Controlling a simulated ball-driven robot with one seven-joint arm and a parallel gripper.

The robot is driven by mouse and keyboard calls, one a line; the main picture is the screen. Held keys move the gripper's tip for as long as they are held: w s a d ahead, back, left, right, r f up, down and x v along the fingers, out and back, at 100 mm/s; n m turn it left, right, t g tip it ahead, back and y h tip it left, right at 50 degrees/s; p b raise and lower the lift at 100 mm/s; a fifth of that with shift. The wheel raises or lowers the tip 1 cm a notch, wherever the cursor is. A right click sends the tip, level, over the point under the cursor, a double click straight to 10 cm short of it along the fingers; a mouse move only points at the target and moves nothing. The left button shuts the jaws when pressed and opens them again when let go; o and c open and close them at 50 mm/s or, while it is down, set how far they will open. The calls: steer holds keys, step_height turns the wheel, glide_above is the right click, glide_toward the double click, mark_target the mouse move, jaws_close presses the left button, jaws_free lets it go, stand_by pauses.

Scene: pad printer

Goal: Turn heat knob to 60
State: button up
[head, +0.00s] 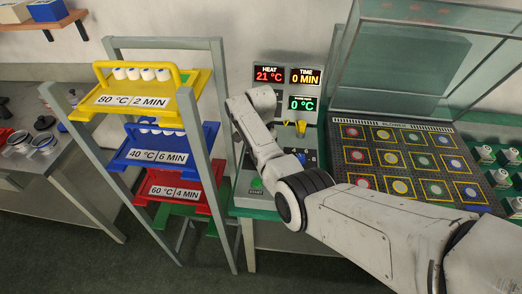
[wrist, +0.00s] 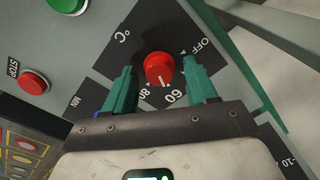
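The red knob (wrist: 158,69) sits on a black dial plate marked OFF, 60, 80 and °C in the wrist view. Its pale pointer line faces the lower edge, close to the 60 mark. My gripper (wrist: 160,84) is open, with one green finger on each side of the knob and visible gaps between them. In the head view my white arm covers part of the machine's panel, and I cannot make out the fingers or this knob. The heat display (head: 269,74) reads 21 °C.
The time display (head: 305,76) reads 0 MIN and a green display (head: 302,104) reads 0 °C. A red STOP button (wrist: 33,82) and a green button (wrist: 67,4) are near the knob. A rack with yellow (head: 150,94), blue and red trays stands left of my arm.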

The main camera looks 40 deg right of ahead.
step_height(320, 180, up, 11)
steer(key=b, duration=0.1)
stand_by(0.6)
steer(key=shift+f, duration=0.15)
